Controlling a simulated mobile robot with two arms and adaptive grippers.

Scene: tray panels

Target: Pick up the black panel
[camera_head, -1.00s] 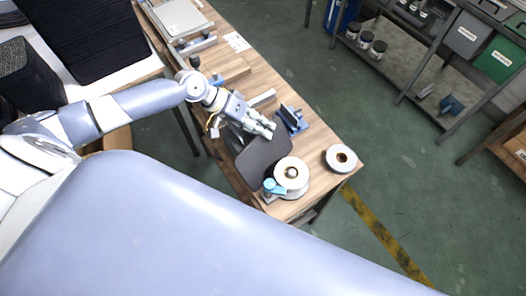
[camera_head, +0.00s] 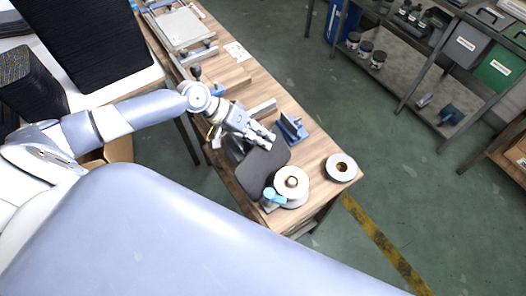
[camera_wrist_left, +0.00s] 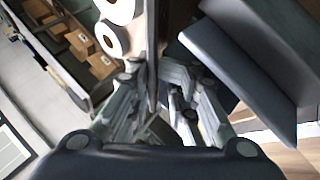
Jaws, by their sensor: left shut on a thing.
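The black panel (camera_head: 258,174) stands over the right part of the wooden workbench, beside the white spool, in the head view. My left gripper (camera_head: 266,139) is at its upper edge, with the fingers shut on it. In the left wrist view the panel (camera_wrist_left: 152,45) shows nearly edge-on as a thin dark strip running between the fingers (camera_wrist_left: 158,85). The fingers hide part of its edge. My right gripper is in neither view.
A white spool (camera_head: 291,182) with a light-blue part is close to the panel, and a flat roll (camera_head: 341,167) lies near the bench corner. A blue fixture (camera_head: 291,130) is just right of the gripper. Black stacks (camera_head: 90,45) stand at upper left.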

